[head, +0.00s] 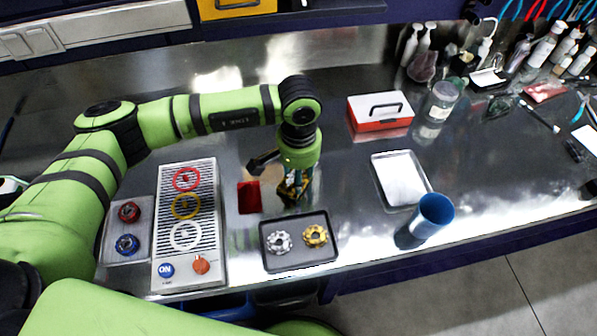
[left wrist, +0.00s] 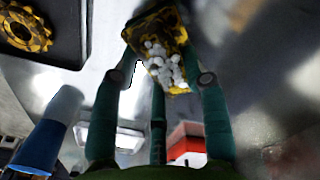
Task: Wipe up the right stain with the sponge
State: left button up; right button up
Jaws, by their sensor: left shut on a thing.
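My left gripper (head: 290,190) is low over the middle of the steel bench, its fingers pointing down. It is shut on a yellow and dark, patchy sponge, which shows best in the left wrist view (left wrist: 165,55) with whitish lumps on its face, between the fingertips. In the head view the fingers partly hide it, and I cannot tell whether it touches the bench. A dark red square patch (head: 249,197) lies on the bench just left of the gripper; I cannot tell whether it is a stain. No other stain shows clearly. My right gripper is not in view.
A dark tray (head: 300,264) with silver and gold cogs is just in front of the gripper. A panel with coloured rings (head: 205,215) stands left. A white-lined tray (head: 402,182), blue cup (head: 432,214) and red-white box (head: 379,112) are right. Bottles crowd the back right.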

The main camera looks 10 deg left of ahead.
pick_arm(q)
jog(key=shift+f, duration=0.25)
jog(key=shift+a, duration=0.1)
jog(key=shift+s+a+b, duration=0.25)
jog(key=shift+a+b, duration=0.25)
jog(key=shift+a, duration=0.05)
dwell(0.5)
jog(key=shift+d+b, duration=0.15)
jog(key=shift+b, duration=0.15)
jog(key=shift+w+d+f+b, duration=0.1)
jog(key=shift+w+d+b, duration=0.15)
jog(key=shift+d+b, duration=0.15)
jog(key=shift+w+d+b, duration=0.25)
jog(key=shift+d+b, duration=0.15)
jog(key=shift+d, duration=0.4)
jog(key=shift+a, duration=0.1)
